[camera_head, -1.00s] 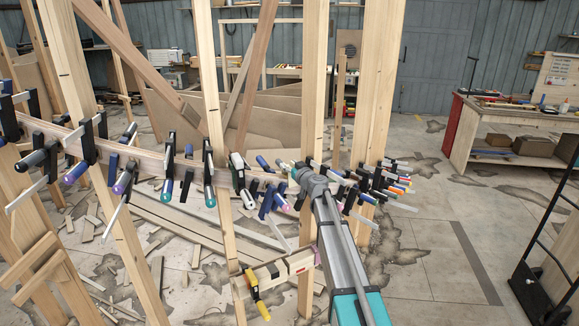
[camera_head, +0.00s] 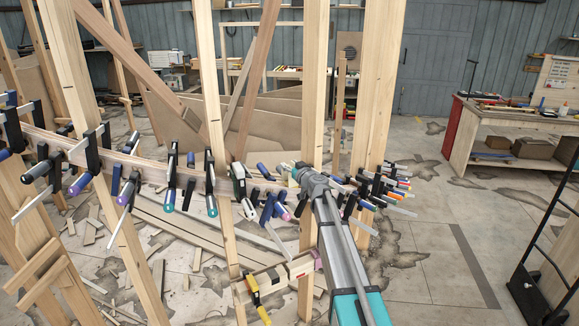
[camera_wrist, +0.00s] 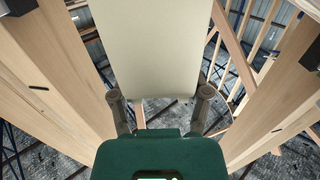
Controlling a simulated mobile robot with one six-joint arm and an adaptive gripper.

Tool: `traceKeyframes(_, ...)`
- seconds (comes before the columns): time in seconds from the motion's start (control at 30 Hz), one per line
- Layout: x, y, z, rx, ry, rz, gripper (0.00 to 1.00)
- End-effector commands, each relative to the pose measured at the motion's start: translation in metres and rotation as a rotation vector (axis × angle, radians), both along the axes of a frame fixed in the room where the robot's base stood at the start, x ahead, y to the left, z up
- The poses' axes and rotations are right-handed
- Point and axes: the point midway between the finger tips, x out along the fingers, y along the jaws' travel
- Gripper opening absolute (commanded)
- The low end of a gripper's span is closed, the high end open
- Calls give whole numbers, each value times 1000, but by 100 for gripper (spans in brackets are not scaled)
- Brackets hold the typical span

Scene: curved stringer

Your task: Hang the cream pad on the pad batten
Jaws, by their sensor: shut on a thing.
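In the wrist view, my gripper (camera_wrist: 161,100) has its two fingers on either side of the lower end of a pale cream slab, which appears to be the cream pad (camera_wrist: 150,45). The slab reaches up past the top edge of the view. In the head view my arm extends toward the curved stringer, and my gripper (camera_head: 308,176) is among clamps by the middle posts; its fingertips and the pad cannot be made out there. A short pale wooden batten (camera_head: 272,279) with a yellow-handled clamp crosses low between two posts; I cannot tell if it is the pad batten.
The curved stringer (camera_head: 130,160) carries many clamps sticking out. Tall posts (camera_head: 313,110) stand close around my arm, and posts also flank the pad in the wrist view. Offcuts litter the floor at left. A workbench (camera_head: 510,135) and a dark cart frame (camera_head: 545,250) stand right.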

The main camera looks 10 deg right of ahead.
Motion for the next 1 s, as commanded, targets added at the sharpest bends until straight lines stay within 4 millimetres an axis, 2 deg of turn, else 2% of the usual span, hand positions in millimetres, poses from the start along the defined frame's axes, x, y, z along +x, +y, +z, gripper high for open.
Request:
traceKeyframes(0.6, 0, 0, 23, 0, 0, 0, 14)
traceKeyframes(1.0, -1, 1, 24, 0, 0, 1, 14)
